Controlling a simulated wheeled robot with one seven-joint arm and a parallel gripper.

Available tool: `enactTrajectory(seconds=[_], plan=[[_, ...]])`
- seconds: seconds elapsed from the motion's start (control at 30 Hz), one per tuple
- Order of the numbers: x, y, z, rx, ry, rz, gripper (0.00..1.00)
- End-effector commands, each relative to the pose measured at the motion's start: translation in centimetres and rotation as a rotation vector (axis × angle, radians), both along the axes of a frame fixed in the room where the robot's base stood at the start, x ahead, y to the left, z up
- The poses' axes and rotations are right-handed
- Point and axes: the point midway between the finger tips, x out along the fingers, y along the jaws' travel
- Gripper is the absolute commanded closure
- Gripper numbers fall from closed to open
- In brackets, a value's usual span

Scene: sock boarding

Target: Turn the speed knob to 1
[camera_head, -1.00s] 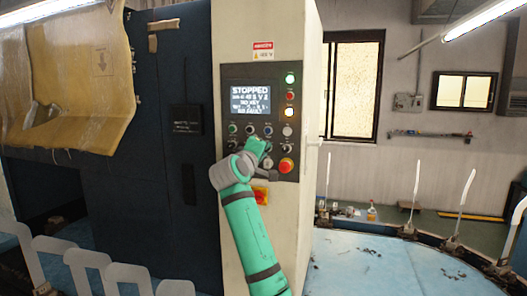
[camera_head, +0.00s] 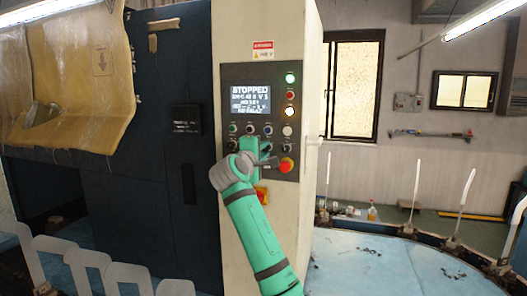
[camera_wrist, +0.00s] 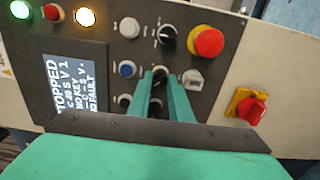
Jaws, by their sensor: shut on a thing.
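The control panel (camera_head: 262,105) is on the front of a cream cabinet, with a lit screen (camera_head: 249,98) reading STOPPED. In the wrist view the screen (camera_wrist: 72,95) shows a line ending in what looks like V 1. My gripper (camera_wrist: 162,78) reaches the lower knob rows; its two green fingers are shut on a dark knob (camera_wrist: 160,71), taken as the speed knob. The fingers hide most of this knob, and its pointer and label cannot be read. In the head view my gripper (camera_head: 256,147) covers that part of the panel.
A red emergency button (camera_wrist: 207,41) and a black selector knob (camera_wrist: 167,37) are close by. A white switch (camera_wrist: 192,79) is just right of the fingers. A red-and-yellow switch (camera_wrist: 250,107) is farther right. Blue and white buttons are at the left.

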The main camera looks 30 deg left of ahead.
Motion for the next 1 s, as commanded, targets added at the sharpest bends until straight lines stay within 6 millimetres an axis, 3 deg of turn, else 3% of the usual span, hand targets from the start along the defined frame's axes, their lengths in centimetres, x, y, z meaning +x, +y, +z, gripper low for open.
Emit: enactTrajectory(seconds=[0.23,0.27,0.33,0.73,1.0], plan=[[-0.1,0.2,-0.3,-0.002,0.004,0.003,1.0],[-0.1,0.2,-0.3,-0.002,0.004,0.003,0.77],[-0.1,0.2,-0.2,-0.002,0.004,0.003,0.63],[-0.5,0.0,-0.1,0.0,0.0,0.002,0.63],[-4.5,-0.9,0.0,0.0,-0.001,0.003,0.63]])
